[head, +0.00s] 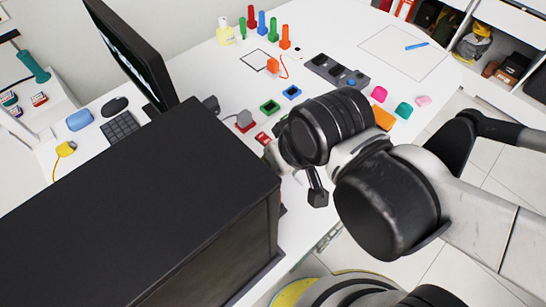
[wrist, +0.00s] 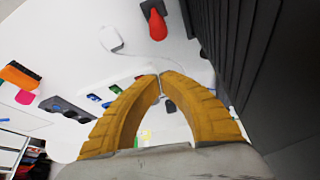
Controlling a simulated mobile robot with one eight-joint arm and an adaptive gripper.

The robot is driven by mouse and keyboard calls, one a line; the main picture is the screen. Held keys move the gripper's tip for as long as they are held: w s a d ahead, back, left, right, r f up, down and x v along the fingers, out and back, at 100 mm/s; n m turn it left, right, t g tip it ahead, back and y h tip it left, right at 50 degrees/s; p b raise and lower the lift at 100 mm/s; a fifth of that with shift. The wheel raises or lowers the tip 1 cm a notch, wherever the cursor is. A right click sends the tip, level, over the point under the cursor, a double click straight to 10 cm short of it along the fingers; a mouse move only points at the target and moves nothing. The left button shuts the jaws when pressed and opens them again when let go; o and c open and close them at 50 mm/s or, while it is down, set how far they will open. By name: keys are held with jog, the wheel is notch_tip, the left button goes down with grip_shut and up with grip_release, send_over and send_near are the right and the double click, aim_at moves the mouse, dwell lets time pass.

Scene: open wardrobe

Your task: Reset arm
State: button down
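My gripper (wrist: 160,76) shows in the wrist view as two curved yellow-orange fingers. Their tips meet, with only a thin seam between them. Nothing is seen held at the tips. A small dark grey item shows through the gap below the tips, in the background. In the head view my arm reaches in from the right over the front of the white desk (head: 205,75), and its links hide the fingers. The wrist is close to the right side of a large black box (head: 150,195).
The dark ribbed box side (wrist: 270,60) fills the right of the wrist view. A red item (wrist: 157,26) is nearby. In the head view are a monitor (head: 130,50), a keyboard (head: 120,128), upright coloured tools (head: 262,24) and a power strip (head: 337,71). Shelves (head: 505,45) stand far right.

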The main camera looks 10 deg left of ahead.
dwell(0.4)
jog(key=w+d+m+t+h+b, duration=0.1)
jog(key=w+d+m+b, duration=0.1)
jog(key=d, duration=0.9)
jog(key=w+d+f+m+t+h+b, duration=0.1)
jog(key=d+m, duration=0.5)
jog(key=d, duration=0.6)
jog(key=w+t+h+b, duration=0.1)
jog(key=w+b, duration=0.1)
jog(key=shift+d+f+t+b, duration=0.2)
jog(key=shift+t+b, duration=0.1)
jog(key=shift+b, duration=0.1)
